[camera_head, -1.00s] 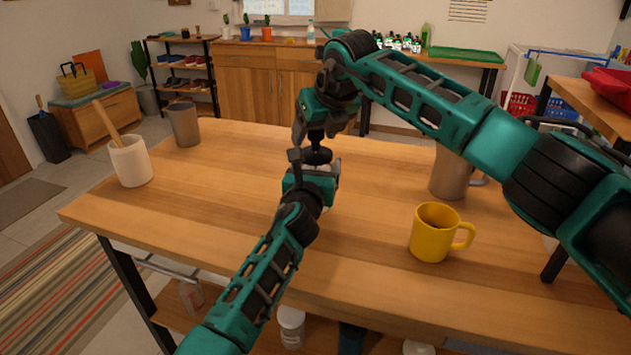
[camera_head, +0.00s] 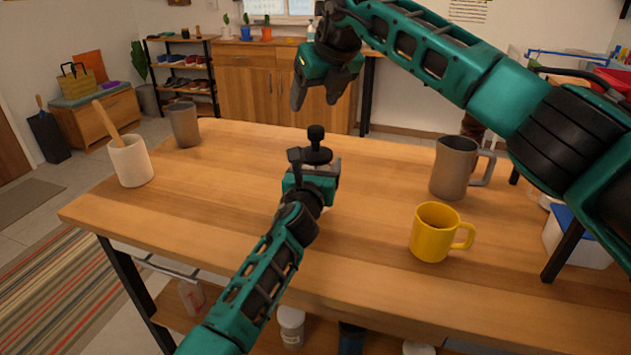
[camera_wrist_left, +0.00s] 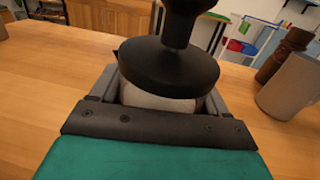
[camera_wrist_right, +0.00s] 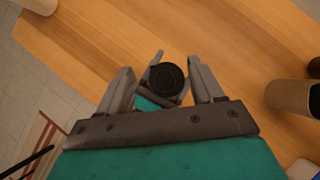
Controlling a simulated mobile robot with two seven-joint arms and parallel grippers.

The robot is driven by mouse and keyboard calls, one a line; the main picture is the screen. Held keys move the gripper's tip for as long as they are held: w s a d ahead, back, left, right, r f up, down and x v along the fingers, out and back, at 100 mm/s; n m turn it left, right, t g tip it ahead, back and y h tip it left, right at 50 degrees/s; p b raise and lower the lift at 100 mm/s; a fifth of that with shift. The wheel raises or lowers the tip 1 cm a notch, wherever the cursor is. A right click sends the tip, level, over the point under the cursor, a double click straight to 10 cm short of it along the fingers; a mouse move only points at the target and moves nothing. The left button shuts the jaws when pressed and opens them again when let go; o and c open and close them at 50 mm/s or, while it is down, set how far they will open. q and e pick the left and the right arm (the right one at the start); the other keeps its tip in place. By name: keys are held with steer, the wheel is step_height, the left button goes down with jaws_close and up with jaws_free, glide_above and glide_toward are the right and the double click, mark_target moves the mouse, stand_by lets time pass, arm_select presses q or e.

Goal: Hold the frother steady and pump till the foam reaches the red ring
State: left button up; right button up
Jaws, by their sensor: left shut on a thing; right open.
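The frother stands on the wooden table, its black knob (camera_head: 316,133) up on a rod above a round black lid (camera_head: 318,153). My left gripper (camera_head: 312,178) is shut around its body below the lid. In the left wrist view, the lid (camera_wrist_left: 168,68) sits over a strip of pale body (camera_wrist_left: 158,100) between the fingers. Most of the body is hidden; I see neither foam nor a red ring. My right gripper (camera_head: 320,97) is open and empty, above and apart from the knob. In the right wrist view, the knob (camera_wrist_right: 167,79) shows between its spread fingers.
A yellow mug (camera_head: 432,235) and a grey mug (camera_head: 453,168) stand to the right. A white crock (camera_head: 131,160) with a wooden utensil and a grey cup (camera_head: 185,125) stand far left. The table between them and the frother is clear.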

steer(key=shift+r, duration=0.1)
stand_by(0.4)
steer(key=v, duration=1.2)
steer(key=shift+s, duration=0.1)
arm_select(q)
steer(key=o, duration=1.3)
steer(key=shift+c, duration=0.2)
